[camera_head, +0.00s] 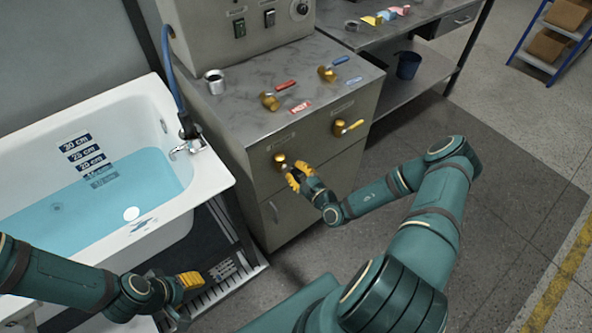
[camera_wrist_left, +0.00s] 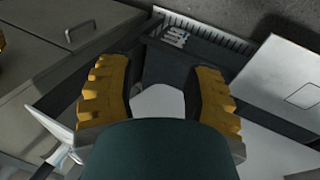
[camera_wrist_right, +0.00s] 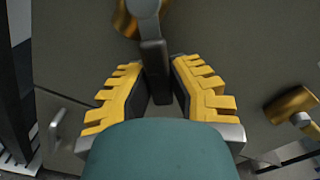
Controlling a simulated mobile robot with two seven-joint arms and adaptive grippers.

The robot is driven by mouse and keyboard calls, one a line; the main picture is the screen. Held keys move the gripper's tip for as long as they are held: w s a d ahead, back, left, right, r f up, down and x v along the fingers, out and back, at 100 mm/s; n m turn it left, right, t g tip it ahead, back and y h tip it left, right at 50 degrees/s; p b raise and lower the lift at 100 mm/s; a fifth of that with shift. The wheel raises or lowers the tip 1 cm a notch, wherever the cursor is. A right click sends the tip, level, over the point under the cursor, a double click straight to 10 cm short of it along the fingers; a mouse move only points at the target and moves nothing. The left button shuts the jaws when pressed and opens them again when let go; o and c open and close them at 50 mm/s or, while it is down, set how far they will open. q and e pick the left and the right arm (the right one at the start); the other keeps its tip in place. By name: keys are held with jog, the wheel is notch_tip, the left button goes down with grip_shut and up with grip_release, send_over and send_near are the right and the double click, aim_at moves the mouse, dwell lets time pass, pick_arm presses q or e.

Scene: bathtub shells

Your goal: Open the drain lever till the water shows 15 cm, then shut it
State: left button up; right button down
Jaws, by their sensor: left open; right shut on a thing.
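The white bathtub (camera_head: 215,172) holds blue water (camera_head: 100,205) on the left. Its depth labels (camera_head: 82,152) show 30, 25 and 20 cm clear on the inner wall; the lower ones look tinted by water, so the surface seems near or just below the 20 cm label. A brass valve (camera_head: 281,160) with a dark lever (camera_wrist_right: 154,72) is on the cabinet front. My right gripper (camera_head: 297,178) is shut on the lever; its fingers hide part of it. My left gripper (camera_head: 188,283) is open and empty by the tub's front; it shows in the left wrist view (camera_wrist_left: 163,88).
A metal cup (camera_head: 215,82) stands on top. A faucet (camera_head: 187,147) sits on the tub rim. Floor is free at right.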

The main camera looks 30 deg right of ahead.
aim_at(294, 150)
jog(key=shift+d+r+p, duration=0.1)
jog(key=shift+r+p, duration=0.15)
jog(key=shift+p, duration=0.1)
jog(key=r+n+p, duration=0.1)
jog(key=n+p, duration=0.1)
jog(key=p, duration=0.1)
jog(key=d+r+n+p, duration=0.1)
jog(key=n+p, duration=0.1)
jog(key=p, duration=0.1)
jog(key=d+r+n+p, duration=0.1)
jog(key=n+p, duration=0.2)
jog(key=shift+w+r, duration=0.2)
pick_arm(q)
notch_tip(294, 150, up, 13)
jog(key=w+p, duration=0.2)
jog(key=shift+a+r+t+p, duration=0.15)
jog(key=shift+a+t+p, duration=0.1)
jog(key=shift+t+p, duration=0.1)
pick_arm(e)
jog(key=shift+r+n, duration=0.3)
jog(key=shift+n, duration=0.4)
jog(key=shift+r+n, duration=0.25)
jog(key=shift+n, duration=0.45)
jog(key=c, duration=0.9)
grip_release()
jog(key=shift+o, duration=0.2)
jog(key=shift+s+f, duration=0.1)
jog(key=shift+s, duration=0.05)
